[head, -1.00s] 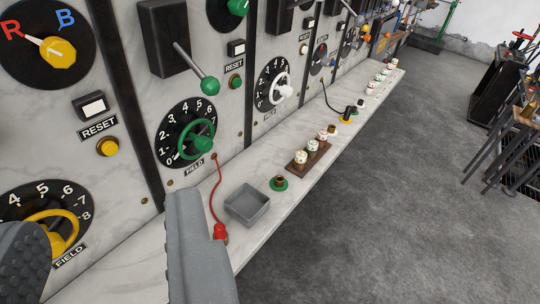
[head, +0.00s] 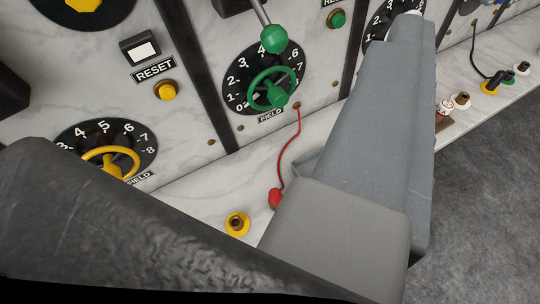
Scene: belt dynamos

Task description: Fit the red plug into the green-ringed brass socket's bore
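The red plug (head: 275,199) stands on the marble ledge, its red cord rising to the panel below the green handwheel. A large grey finger of my gripper (head: 222,85) crosses the right half of the view. A darker part, seemingly the other finger, fills the lower left. They are spread wide apart, with the plug showing in the gap behind them and nothing held. The green-ringed brass socket is out of sight now, apparently behind the grey finger.
A yellow-ringed brass socket (head: 237,223) sits on the ledge left of the plug. The grey tray is mostly hidden, with one edge (head: 307,163) showing. A black plug (head: 494,82) on a cord and small sockets stand farther right. The panel wall rises behind the ledge.

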